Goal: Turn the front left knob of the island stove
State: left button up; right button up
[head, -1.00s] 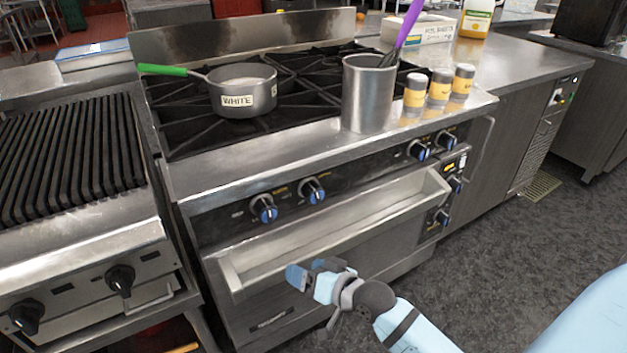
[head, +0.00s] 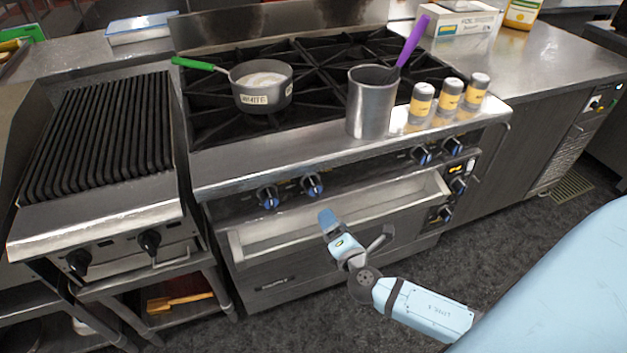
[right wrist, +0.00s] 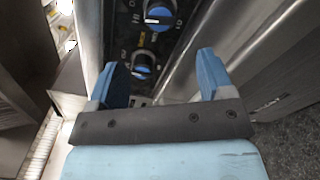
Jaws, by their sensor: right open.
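The island stove (head: 340,140) has a front panel with blue-faced knobs. On its left part are the leftmost knob (head: 268,196) and a second knob (head: 313,184). Another pair, a left one (head: 422,155) and a right one (head: 453,146), sits further right. My right gripper (head: 329,218) is in front of the panel, below and right of the left pair, and touches no knob. In the right wrist view the gripper (right wrist: 161,75) is open and empty, with one knob (right wrist: 143,66) showing between the fingers and another knob (right wrist: 160,14) above it. My left gripper is out of view.
A grill (head: 95,140) stands to the left. A pot (head: 262,85), a metal utensil holder (head: 371,105) and shakers (head: 450,95) stand on the stove top. The floor (head: 500,225) at right is clear.

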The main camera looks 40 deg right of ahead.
aim_at(317, 193)
pick_arm(q)
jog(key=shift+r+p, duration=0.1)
jog(key=shift+p, duration=0.2)
pick_arm(e)
jog(key=x, duration=1.3)
jog(key=shift+w, duration=0.35)
jog(key=c, duration=0.9)
jog(key=shift+f+m+b, duration=0.25)
jog(key=shift+m+b, duration=0.45)
jog(key=shift+b, duration=0.35)
jog(key=shift+r+m+b, duration=0.15)
jog(key=shift+m+b, duration=0.5)
jog(key=shift+m, duration=0.05)
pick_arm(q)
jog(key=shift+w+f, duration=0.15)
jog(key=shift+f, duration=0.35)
pick_arm(e)
jog(key=shift+r, duration=0.15)
